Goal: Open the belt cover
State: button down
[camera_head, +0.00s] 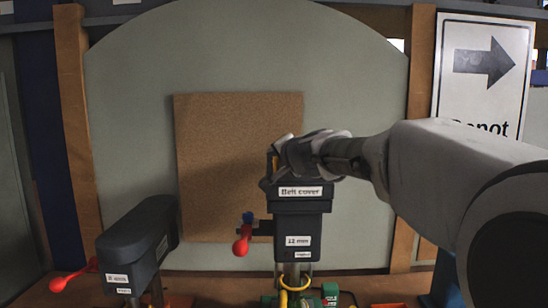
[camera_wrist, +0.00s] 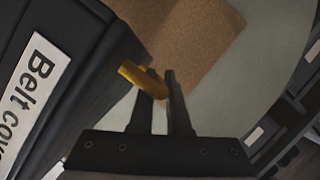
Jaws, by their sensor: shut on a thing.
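The belt cover (camera_head: 300,205) is the dark lid on top of the middle drill press, with a white "Belt cover" label. It looks lowered onto the dark housing (camera_head: 298,225). In the wrist view the cover (camera_wrist: 85,75) fills the left side. A brass-coloured bar handle (camera_wrist: 136,76) sticks out beside it. My gripper (camera_head: 283,152) is at the top left of the cover. In the wrist view my gripper (camera_wrist: 160,76) has its two fingertips close together around the handle, shut on it. Part of the handle is hidden by the fingers.
A second dark drill press (camera_head: 135,245) with a red-knobbed lever stands at the left. A red knob (camera_head: 242,243) sticks out left of the middle press. A cork board (camera_head: 225,150) is behind. A "Depot" arrow sign (camera_head: 485,70) hangs at the right.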

jog(key=shift+d, duration=0.1)
dwell(0.8)
jog(key=shift+d+r+m+b, duration=0.45)
jog(key=shift+r+m+b, duration=0.15)
jog(key=shift+b, duration=0.35)
jog(key=d+r+m+b, duration=0.1)
jog(key=d+b, duration=0.1)
jog(key=d+r+m+t+y+b, duration=0.1)
jog(key=d+m+b, duration=0.1)
jog(key=d+r+m+t+b, duration=0.1)
jog(key=d+r+m+b, duration=0.1)
jog(key=b, duration=0.1)
jog(key=shift+d+r+y, duration=0.1)
jog(key=shift+d+y, duration=0.05)
jog(key=shift+y, duration=0.25)
jog(key=d+m+t+b, duration=0.3)
jog(key=d+m+b, duration=0.4)
jog(key=d+m, duration=0.1)
jog(key=shift+d+r+h, duration=0.3)
jog(key=shift+d+r, duration=0.1)
jog(key=shift+d, duration=0.35)
jog(key=c, duration=1.2)
grip_release()
jog(key=shift+o, duration=0.2)
